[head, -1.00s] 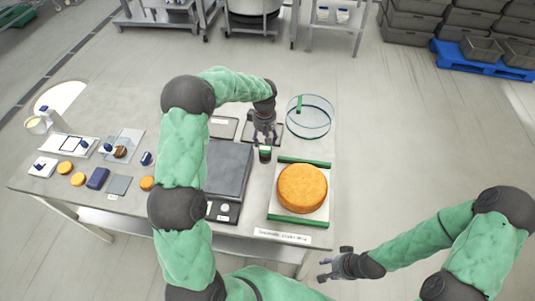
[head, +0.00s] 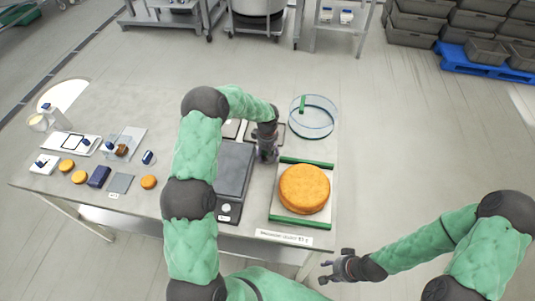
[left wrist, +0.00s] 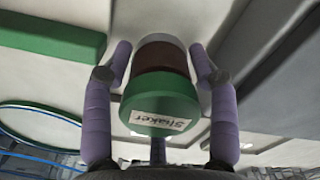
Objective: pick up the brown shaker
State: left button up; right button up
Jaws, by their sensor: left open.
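The brown shaker (left wrist: 162,95) has a green lid labelled "Shaker", a brown body and a pale far end. In the left wrist view it stands between the open fingers of my left gripper (left wrist: 160,68), with the fingers on both sides of it. I cannot tell whether either finger touches it. In the head view my left gripper (head: 267,152) points down at the table between the scale and the round cake, and it hides the shaker. My right gripper (head: 338,268) is off the table's front edge, with its fingers apart and nothing between them.
A large orange round cake (head: 304,188) on a white board with green strips is close on the right. A grey scale (head: 235,168) is on the left. A clear round bowl (head: 313,117) stands behind. Small cakes and tools lie at the table's left.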

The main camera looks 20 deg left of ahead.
pick_arm(q)
jog(key=shift+f, duration=0.25)
jog(key=c, duration=0.9)
jog(key=shift+r, duration=0.1)
